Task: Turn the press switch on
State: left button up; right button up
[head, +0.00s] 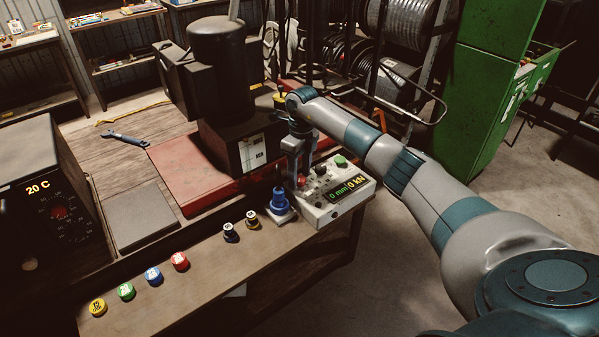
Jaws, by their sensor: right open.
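The press control box (325,213) is a pale unit on the right end of the workbench. Its dark display (347,188) is lit and reads "0 mm" and "0 kN". A green button (341,160) sits on its top at the back. Small dark and red controls lie at its left part, partly hidden by my gripper, and I cannot make out the switch or its position. My right gripper (298,178) points down over the left part of the box, open. I cannot tell whether its fingers touch the controls. My left gripper is out of view.
The black press (222,70) stands behind the box on a red base (185,170). A blue die (279,202) sits just left of the box. Several coloured caps (180,262) line the bench front. A heater box (40,200) reading 20 C is at left; a wrench (127,139) lies behind.

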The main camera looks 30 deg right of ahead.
jog(key=c, duration=1)
jog(key=shift+c, duration=0.2)
jog(key=shift+m, duration=0.4)
jog(key=m+b, duration=0.1)
jog(key=m, duration=0.2)
jog(key=shift+d+b, duration=0.1)
jog(key=shift+b, duration=0.25)
jog(key=m+b, duration=0.1)
jog(key=m, duration=0.3)
jog(key=shift+m, duration=0.4)
jog(key=m, duration=0.4)
jog(key=shift+s+t+b, duration=0.1)
jog(key=shift+t+b, duration=0.2)
jog(key=shift+b, duration=0.05)
jog(key=m, duration=0.5)
jog(key=shift+m, duration=0.3)
